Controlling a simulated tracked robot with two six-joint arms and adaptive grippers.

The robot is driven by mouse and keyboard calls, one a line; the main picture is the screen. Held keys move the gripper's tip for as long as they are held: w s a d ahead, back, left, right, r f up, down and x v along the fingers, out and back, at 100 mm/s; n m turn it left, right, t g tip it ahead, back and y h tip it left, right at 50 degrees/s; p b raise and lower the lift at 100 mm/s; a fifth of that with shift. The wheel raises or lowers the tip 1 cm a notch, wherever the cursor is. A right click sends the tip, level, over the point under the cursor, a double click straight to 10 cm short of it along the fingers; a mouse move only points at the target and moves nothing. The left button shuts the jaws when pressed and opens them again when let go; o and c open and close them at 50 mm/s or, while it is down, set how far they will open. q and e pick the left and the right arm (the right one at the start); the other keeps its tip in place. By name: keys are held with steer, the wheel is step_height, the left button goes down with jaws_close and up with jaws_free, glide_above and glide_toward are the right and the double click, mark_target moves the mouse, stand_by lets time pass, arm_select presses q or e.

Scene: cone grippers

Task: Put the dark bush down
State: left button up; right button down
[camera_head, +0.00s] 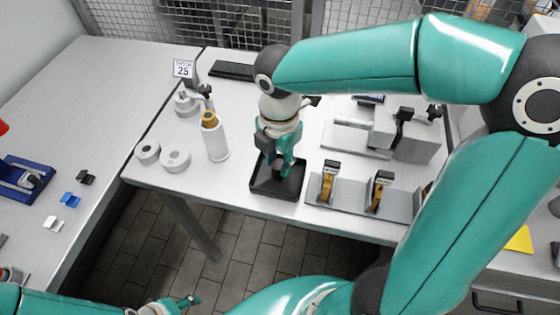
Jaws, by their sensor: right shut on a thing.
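My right gripper (277,168) reaches down over a small black tray (290,191) near the front edge of the middle table. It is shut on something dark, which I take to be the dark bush. The fingers and the dark tray behind hide most of it, and I cannot tell whether it touches the tray floor. My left gripper (178,303) is low at the bottom edge, away from the table top. Its fingers are too small and cut off to tell whether they are open.
A white cylinder with a brass top (214,138) and grey rings (175,160) stand left of the tray. A grey stand with upright brass-coloured gauges (328,184) is close on the right. A grey fixture (405,133) stands behind it. A blue tray (24,178) lies on the left table.

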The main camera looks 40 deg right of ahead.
mark_target(279, 164)
steer(key=shift+f, duration=0.5)
steer(key=shift+f, duration=0.1)
steer(key=c, duration=0.9)
jaws_free()
steer(key=shift+o, duration=0.2)
steer(key=shift+r, duration=0.2)
step_height(279, 164, up, 12)
steer(key=p, duration=0.1)
steer(key=shift+p, duration=0.4)
